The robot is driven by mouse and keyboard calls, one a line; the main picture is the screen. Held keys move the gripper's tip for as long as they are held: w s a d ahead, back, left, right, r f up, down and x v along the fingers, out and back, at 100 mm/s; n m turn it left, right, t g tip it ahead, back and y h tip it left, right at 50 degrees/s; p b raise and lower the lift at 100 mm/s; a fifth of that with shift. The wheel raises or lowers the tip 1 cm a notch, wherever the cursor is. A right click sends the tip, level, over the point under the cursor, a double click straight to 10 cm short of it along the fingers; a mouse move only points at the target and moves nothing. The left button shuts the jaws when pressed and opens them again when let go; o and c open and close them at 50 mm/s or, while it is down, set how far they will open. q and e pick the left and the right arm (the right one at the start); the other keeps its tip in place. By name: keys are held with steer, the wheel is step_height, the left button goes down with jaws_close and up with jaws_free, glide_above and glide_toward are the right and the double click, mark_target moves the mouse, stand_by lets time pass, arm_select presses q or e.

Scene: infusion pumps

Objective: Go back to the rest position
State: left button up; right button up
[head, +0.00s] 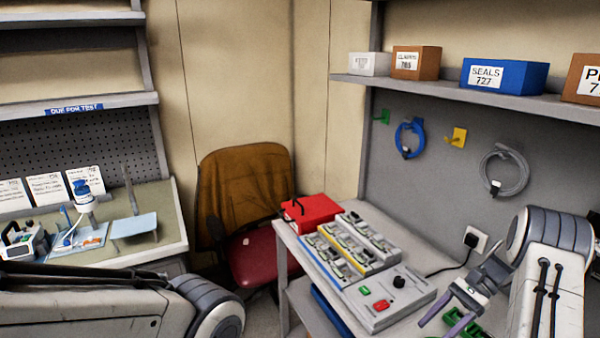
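My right arm comes in at the right edge, over the right bench. My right gripper (439,322) points down and to the left in front of the grey control box (390,300). Its two fingers stand apart and I see nothing between them. My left arm lies across the bottom left and bends at a rounded joint. Its gripper is out of view.
The right bench (412,242) holds a row of infusion pumps (345,248) and a red case (312,212). Green parts (474,331) lie below my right gripper. A red-seated chair (262,252) stands between this bench and the left bench (165,195). A shelf (440,91) overhangs the right bench.

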steer(key=s+a+r+n+g+h, duration=0.1)
steer(key=a+r+n+h, duration=0.3)
steer(key=a, duration=0.6)
steer(key=s+a+r+n+g+h, duration=0.1)
steer(key=s+a+r+n+h, duration=0.3)
steer(key=a, duration=0.6)
steer(key=s+a+r+n+t, duration=0.2)
steer(key=s+a+n, duration=0.3)
steer(key=s+n, duration=0.1)
steer(key=s+a+r+n+t+h, duration=0.1)
steer(key=s+a+r+n+t, duration=0.1)
steer(key=s+a+n, duration=0.3)
steer(key=s+n+t, duration=0.1)
steer(key=s+n, duration=0.1)
steer(key=s, duration=0.2)
steer(key=shift+s+a+n, duration=0.2)
steer(key=shift+s+n, duration=0.1)
